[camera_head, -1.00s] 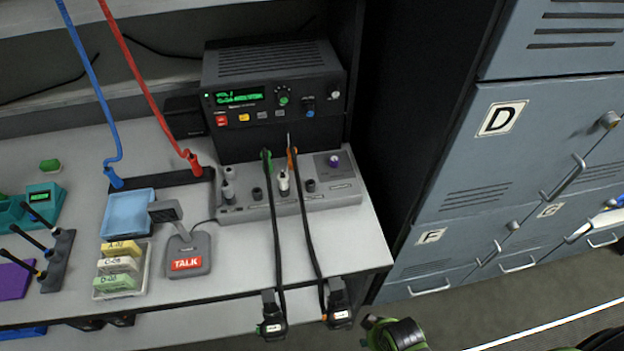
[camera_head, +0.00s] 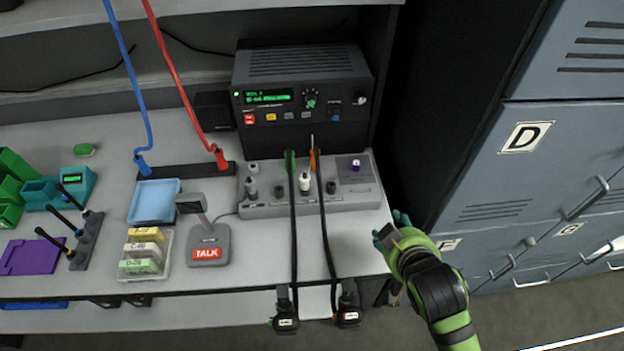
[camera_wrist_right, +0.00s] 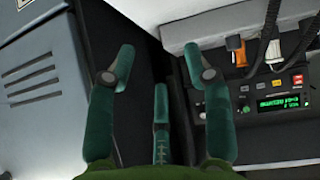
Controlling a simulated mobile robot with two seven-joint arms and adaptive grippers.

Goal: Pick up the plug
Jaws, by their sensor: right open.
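Two dark plugs hang on black cables over the desk's front edge in the head view: one with a green mark (camera_head: 285,322) and one with an orange mark (camera_head: 348,316). The cables' upper ends show green (camera_head: 290,160) and orange (camera_head: 313,158) at the grey panel (camera_head: 262,211). A red plug (camera_head: 221,158) and a blue plug (camera_head: 143,165) stand in a black strip. My right gripper (camera_head: 388,232) is at the desk's right edge, right of the panel, touching no plug that I can see. In the wrist view its green fingers (camera_wrist_right: 163,70) are open and empty.
A black radio (camera_head: 305,95) stands behind the panel; it shows upside down in the wrist view (camera_wrist_right: 275,108). A TALK microphone (camera_head: 208,245), blue tray (camera_head: 153,202) and labelled blocks (camera_head: 144,250) lie to the left. Grey-blue lockers (camera_head: 560,150) stand close on the right.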

